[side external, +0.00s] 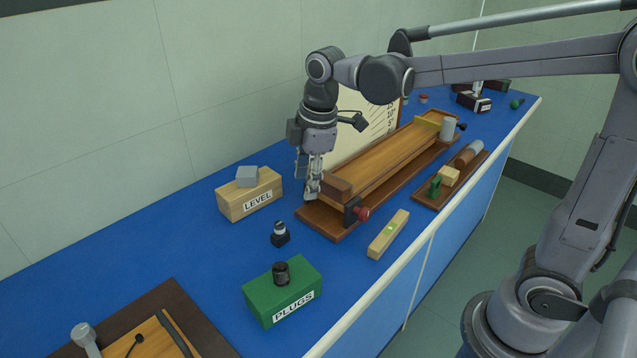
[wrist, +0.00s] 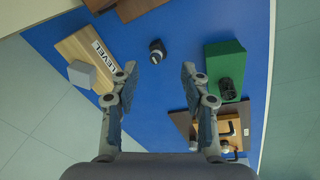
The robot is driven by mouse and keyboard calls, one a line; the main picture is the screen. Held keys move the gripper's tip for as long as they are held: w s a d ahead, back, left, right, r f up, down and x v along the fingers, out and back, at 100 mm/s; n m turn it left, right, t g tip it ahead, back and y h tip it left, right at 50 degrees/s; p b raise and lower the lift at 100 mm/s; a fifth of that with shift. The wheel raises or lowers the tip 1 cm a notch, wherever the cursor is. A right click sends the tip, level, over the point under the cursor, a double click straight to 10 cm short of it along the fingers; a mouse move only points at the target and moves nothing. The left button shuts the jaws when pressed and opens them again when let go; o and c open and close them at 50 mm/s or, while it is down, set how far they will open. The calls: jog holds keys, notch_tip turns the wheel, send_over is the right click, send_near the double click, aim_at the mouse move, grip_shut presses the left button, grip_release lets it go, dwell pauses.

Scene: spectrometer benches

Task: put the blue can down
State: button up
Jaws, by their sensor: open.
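I cannot make out a blue can in either view. My gripper (side external: 312,190) hangs above the blue bench, near the front end of the wooden ramp. In the wrist view my gripper (wrist: 158,74) is open with nothing between its fingers. A small dark piece with a grey band (side external: 280,234) stands on the bench, in front of the gripper. It also shows in the wrist view as a small dark piece (wrist: 157,51), just beyond the gap between the fingertips, apart from them.
A wooden LEVEL box (side external: 236,204) carries a grey block (side external: 247,176). A green PLUGS box (side external: 303,280) carries a black cylinder (side external: 281,272). The wooden ramp (side external: 390,160), a spirit level (side external: 388,234) and a brown tray (side external: 430,199) lie right. Bare bench surrounds the small dark piece.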

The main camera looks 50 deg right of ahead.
jog(key=s+d+f+m+t, duration=0.1)
jog(key=s+d+m+t, duration=0.1)
jog(key=s+m, duration=0.4)
jog(key=s+d+f+m+t, duration=0.2)
jog(key=s+d+m+t, duration=0.1)
jog(key=s+m, duration=0.3)
jog(key=shift+s+d+m, duration=0.2)
jog(key=shift+m, duration=0.1)
